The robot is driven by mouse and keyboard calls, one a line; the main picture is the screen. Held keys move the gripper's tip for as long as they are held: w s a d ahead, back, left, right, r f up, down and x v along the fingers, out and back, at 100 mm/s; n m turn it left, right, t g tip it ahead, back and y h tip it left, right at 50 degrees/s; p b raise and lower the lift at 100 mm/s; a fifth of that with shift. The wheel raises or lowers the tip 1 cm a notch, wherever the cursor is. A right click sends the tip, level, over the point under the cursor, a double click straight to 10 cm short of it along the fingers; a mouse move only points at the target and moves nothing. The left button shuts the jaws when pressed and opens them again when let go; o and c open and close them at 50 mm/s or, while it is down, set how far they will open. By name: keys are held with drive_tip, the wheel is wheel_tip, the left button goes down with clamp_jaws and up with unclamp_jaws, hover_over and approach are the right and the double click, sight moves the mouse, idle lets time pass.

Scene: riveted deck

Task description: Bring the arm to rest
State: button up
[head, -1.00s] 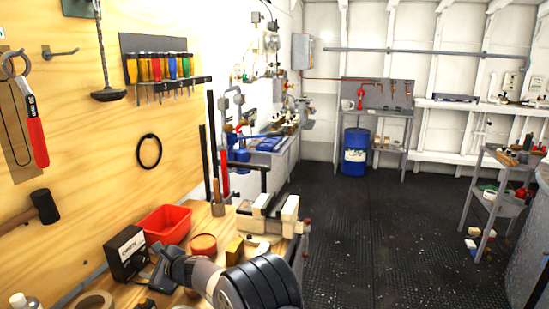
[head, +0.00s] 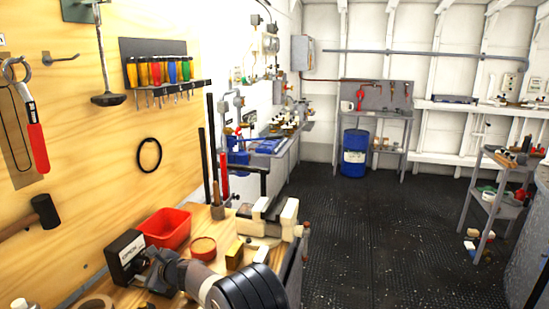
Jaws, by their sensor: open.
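My arm reaches in from the bottom of the head view, low over the wooden bench (head: 122,298). My gripper (head: 152,266) is at its left end, open, with nothing seen between the jaws. It appears close beside a black box with a white label (head: 125,254); whether they touch I cannot tell. My dark rounded arm links cover part of the bench's front edge.
A red bin (head: 167,228), a red round tin (head: 203,247), a yellow block (head: 234,254) and a vise (head: 262,226) stand on the bench near my arm. A tool board (head: 90,150) rises behind.

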drive_tip(key=b+v, duration=0.3)
drive_tip(key=v, duration=0.7)
drive_tip(key=shift+f, duration=0.1)
drive_tip(key=shift+a, duration=0.2)
drive_tip(key=p+x, duration=0.3)
drive_tip(key=x, duration=0.7)
drive_tip(key=shift+w+a+p, duration=0.15)
drive_tip(key=shift+p, duration=0.2)
drive_tip(key=shift+f+b, duration=0.3)
drive_tip(key=shift+b, duration=0.65)
drive_tip(key=n+t+b, duration=0.1)
drive_tip(key=n+b, duration=0.1)
drive_tip(key=b, duration=0.3)
